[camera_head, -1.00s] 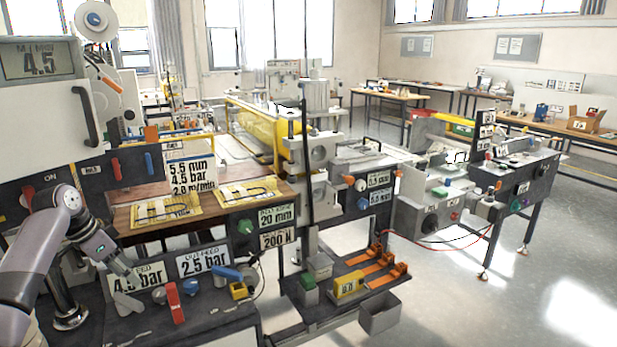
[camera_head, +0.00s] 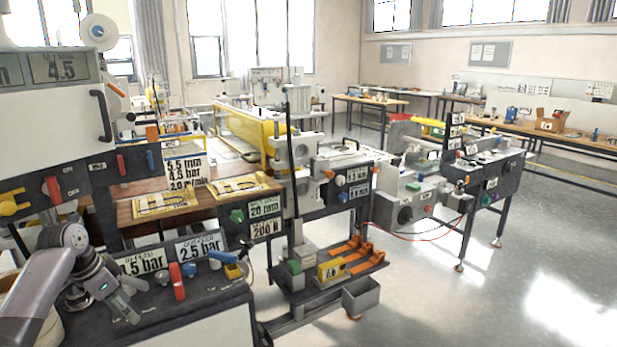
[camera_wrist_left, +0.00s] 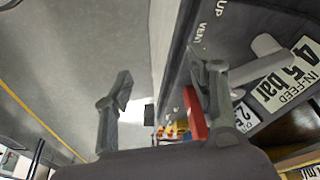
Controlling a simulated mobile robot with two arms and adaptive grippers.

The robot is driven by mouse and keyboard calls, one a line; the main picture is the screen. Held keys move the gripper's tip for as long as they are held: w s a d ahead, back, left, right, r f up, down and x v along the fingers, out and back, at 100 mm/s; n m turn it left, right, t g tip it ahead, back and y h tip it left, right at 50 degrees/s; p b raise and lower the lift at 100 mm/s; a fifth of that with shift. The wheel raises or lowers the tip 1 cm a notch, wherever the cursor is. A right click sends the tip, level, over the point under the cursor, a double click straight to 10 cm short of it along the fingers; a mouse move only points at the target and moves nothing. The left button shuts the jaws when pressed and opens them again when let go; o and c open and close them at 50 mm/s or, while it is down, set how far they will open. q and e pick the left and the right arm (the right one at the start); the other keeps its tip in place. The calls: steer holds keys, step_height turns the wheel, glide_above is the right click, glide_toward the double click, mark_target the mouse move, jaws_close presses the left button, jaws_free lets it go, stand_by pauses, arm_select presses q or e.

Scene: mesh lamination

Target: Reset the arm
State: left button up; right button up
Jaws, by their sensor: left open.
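My left arm comes in from the lower left in the head view. Its gripper (camera_head: 124,303) is close to the dark control panel (camera_head: 195,293) with the in-feed and out-feed labels. In the left wrist view the two fingers (camera_wrist_left: 163,92) stand wide apart with nothing between them. The right finger overlaps the panel, near a grey lever (camera_wrist_left: 258,65) and a red lever (camera_wrist_left: 194,112). I cannot tell whether it touches either lever. The left finger is over the grey floor. My right gripper does not show.
The laminating machine (camera_head: 150,195), with yellow trays and several knobs, stands behind the panel. A low shelf with orange clamps (camera_head: 352,250) and a grey bin (camera_head: 361,297) juts out in front. The floor (camera_head: 470,300) at the right is clear.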

arm_select(q)
steer(key=s+d+f+y, duration=0.1)
steer(key=s+d+f, duration=1.45)
steer(key=f, duration=0.25)
steer(key=s+d+r+n, duration=0.1)
steer(key=s+d+n, duration=0.2)
steer(key=s, duration=0.8)
steer(key=s+d+r+n, duration=0.1)
steer(key=s+d+n, duration=0.15)
steer(key=s, duration=0.85)
step_height(320, 180, down, 24)
steer(key=s, duration=0.2)
steer(key=s+a+f+g, duration=0.1)
steer(key=s+a+f, duration=0.1)
steer(key=s+f, duration=1.5)
steer(key=shift+a+f+g+y, duration=0.15)
steer(key=shift+f+g+y, duration=0.25)
steer(key=shift+f, duration=0.2)
